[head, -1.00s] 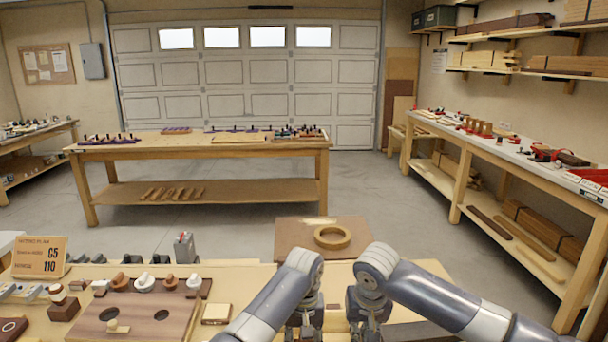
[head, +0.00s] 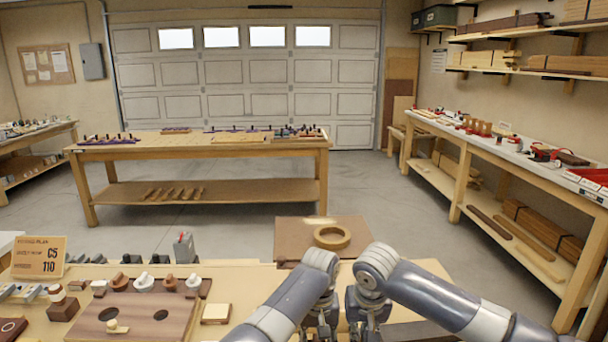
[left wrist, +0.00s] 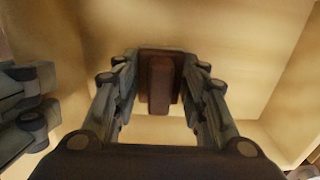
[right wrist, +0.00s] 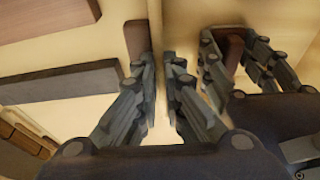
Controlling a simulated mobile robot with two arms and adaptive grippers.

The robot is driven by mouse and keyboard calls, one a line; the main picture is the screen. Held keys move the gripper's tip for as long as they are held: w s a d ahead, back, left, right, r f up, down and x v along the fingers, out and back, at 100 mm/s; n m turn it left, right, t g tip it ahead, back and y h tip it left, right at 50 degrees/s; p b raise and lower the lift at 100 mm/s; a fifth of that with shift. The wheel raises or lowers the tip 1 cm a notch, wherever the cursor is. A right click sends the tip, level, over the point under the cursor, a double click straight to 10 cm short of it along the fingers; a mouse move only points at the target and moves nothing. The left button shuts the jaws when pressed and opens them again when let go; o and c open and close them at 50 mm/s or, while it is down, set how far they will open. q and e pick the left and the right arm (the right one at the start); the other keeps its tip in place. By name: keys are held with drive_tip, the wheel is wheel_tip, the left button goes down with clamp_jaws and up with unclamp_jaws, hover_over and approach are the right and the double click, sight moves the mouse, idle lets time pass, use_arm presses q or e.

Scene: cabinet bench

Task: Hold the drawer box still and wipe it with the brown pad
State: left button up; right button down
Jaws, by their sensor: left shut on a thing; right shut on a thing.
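The brown pad (left wrist: 160,85) is an upright dark brown block between the fingers of my left gripper (left wrist: 160,95). It also shows in the right wrist view (right wrist: 232,45). The drawer box (left wrist: 285,85) is pale wood, and the pad is over its inside. My right gripper (right wrist: 165,75) is shut on a thin pale wall of the box (right wrist: 156,22), left of my left gripper in the left wrist view. In the head view, my left gripper (head: 322,332) and right gripper (head: 367,332) are close side by side, and they and the arms hide most of the box and pad.
A wooden ring (head: 332,237) lies on a brown board (head: 292,232) beyond my grippers. A brown holed board (head: 145,318), a small pale block (head: 216,314) and a sign (head: 39,257) are at left. A dark bar (right wrist: 60,85) lies beside the box.

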use_arm(q)
drive_tip(key=shift+a, duration=1.6)
use_arm(e)
drive_tip(key=shift+s+a+f, duration=0.1)
drive_tip(key=shift+f, duration=0.1)
use_arm(q)
drive_tip(key=shift+a+f, duration=0.15)
drive_tip(key=shift+a, duration=1.7)
drive_tip(key=shift+d, duration=1.05)
drive_tip(key=shift+d+r, duration=0.15)
drive_tip(key=shift+d, duration=1.2)
drive_tip(key=shift+d+r, duration=0.1)
drive_tip(key=shift+d, duration=1.2)
wheel_tip(320, 180, up, 11)
drive_tip(key=shift+a, duration=0.1)
use_arm(e)
drive_tip(key=c, duration=1.6)
unclamp_jaws()
drive_tip(key=shift+c, duration=0.2)
use_arm(q)
drive_tip(key=shift+w, duration=0.1)
